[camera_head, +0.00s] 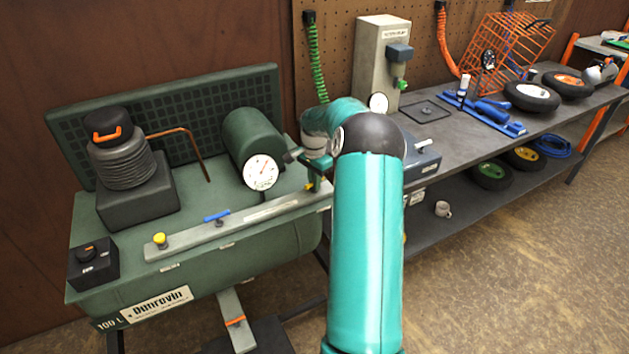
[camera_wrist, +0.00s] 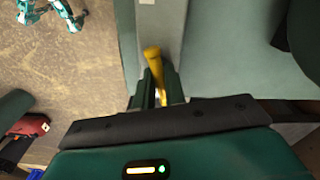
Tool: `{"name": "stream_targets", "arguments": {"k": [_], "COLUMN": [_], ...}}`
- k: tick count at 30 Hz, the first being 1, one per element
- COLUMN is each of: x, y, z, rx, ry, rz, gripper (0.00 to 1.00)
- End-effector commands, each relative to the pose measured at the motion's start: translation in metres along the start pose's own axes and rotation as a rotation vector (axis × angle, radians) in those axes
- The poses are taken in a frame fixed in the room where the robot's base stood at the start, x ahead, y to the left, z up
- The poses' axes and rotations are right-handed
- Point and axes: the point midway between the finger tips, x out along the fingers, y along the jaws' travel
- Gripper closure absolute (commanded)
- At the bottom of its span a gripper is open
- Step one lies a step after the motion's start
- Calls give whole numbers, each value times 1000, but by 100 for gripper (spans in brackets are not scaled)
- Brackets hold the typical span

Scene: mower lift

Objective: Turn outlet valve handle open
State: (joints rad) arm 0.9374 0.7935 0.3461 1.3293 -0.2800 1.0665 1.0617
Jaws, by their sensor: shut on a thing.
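A yellow valve handle (camera_wrist: 153,58) stands between my gripper's fingers in the wrist view. My gripper (camera_wrist: 158,92) is shut on it, and the handle's rounded end sticks out past the fingertips. In the head view, a bit of yellow (camera_head: 309,187) shows at the right end of the grey manifold bar (camera_head: 190,236), just below my gripper (camera_head: 312,180). My arm hides part of that area. A blue lever (camera_head: 217,215) lies along the middle of the bar, and a yellow knob (camera_head: 160,240) is at its left end. No label naming the outlet valve is readable.
The bar sits on a green compressor tank (camera_head: 230,268) with a white pressure gauge (camera_head: 261,172) and a ribbed pump (camera_head: 122,163). A grey workbench (camera_head: 455,142) with wheels and blue tools stands to the right. The floor (camera_head: 500,270) in front is clear.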

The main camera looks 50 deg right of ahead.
Motion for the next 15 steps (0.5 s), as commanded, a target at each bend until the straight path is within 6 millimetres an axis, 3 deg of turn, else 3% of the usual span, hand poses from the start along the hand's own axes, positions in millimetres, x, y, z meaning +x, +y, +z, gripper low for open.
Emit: {"name": "stream_targets", "arguments": {"k": [15], "x": [-1], "y": [0], "z": [0], "rx": [-411], "ry": [2], "rz": [0], "gripper": [100]}}
